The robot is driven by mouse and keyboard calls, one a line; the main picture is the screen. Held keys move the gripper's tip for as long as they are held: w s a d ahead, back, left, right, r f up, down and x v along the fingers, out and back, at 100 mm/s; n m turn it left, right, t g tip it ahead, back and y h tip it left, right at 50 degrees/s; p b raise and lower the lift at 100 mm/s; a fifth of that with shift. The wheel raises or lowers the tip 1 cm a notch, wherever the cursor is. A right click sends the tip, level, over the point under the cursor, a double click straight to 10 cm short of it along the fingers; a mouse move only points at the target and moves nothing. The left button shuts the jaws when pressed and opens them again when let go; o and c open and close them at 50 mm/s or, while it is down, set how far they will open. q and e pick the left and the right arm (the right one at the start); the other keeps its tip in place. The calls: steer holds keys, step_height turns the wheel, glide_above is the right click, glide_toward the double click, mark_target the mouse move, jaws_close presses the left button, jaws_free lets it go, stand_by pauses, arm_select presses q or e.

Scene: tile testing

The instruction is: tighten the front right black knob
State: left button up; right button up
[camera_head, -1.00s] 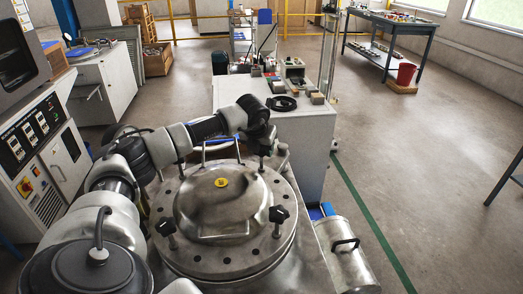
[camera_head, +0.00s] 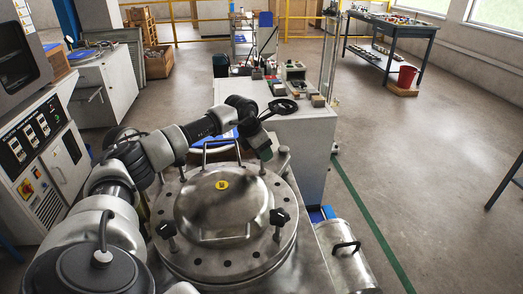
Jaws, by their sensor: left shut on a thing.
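The round steel lid (camera_head: 205,255) has several bolt holes around its rim and a yellow label. A black knob (camera_head: 279,216) stands on a threaded stem at the lid's near right. Another black knob (camera_head: 165,229) stands at the near left. Both are clear of any gripper. My left arm reaches over the lid's left and far side. My left gripper (camera_head: 263,154) points down at the lid's far right edge and is shut on a black knob there, which it mostly hides. My right gripper is not in view.
A raised handle (camera_head: 220,146) stands at the lid's far side, close to my left arm. A steel cylinder with a handle (camera_head: 345,262) is at the right.

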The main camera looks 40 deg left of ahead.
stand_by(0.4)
arm_select(q)
steer(key=o, duration=0.9)
steer(key=v, duration=1)
steer(key=shift+s+a+r, duration=0.1)
steer(key=shift+s+r, duration=0.05)
steer(key=shift+r, duration=0.25)
